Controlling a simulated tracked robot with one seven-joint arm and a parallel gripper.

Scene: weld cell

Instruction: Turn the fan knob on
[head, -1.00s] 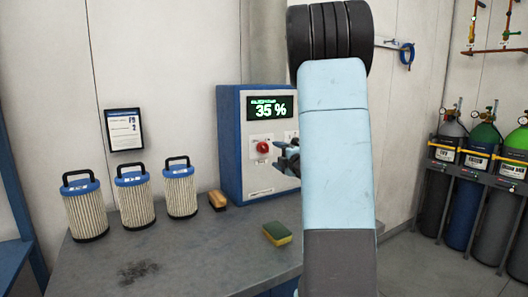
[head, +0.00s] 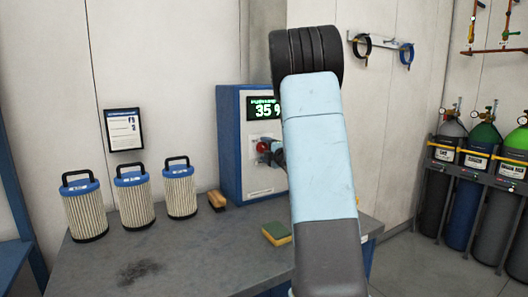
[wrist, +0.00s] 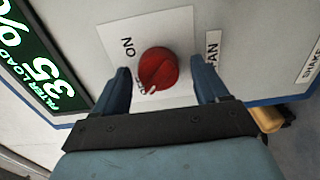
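The fan knob (wrist: 158,70) is a red round knob with a pale pointer on a white plate on the control box. In the wrist view its pointer points down towards the lettering opposite "ON", which is partly hidden. My gripper (wrist: 166,80) is open, with one finger on each side of the knob and a visible gap to both. In the head view the red knob (head: 263,146) shows just left of my arm, with my gripper (head: 272,154) in front of it and mostly hidden.
The blue and white control box (head: 230,150) carries a display (head: 262,108) reading 35 %. Several filter cartridges (head: 133,200), a brush (head: 216,199) and a sponge (head: 276,233) stand or lie on the grey bench (head: 200,260). Gas cylinders (head: 480,180) stand at right.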

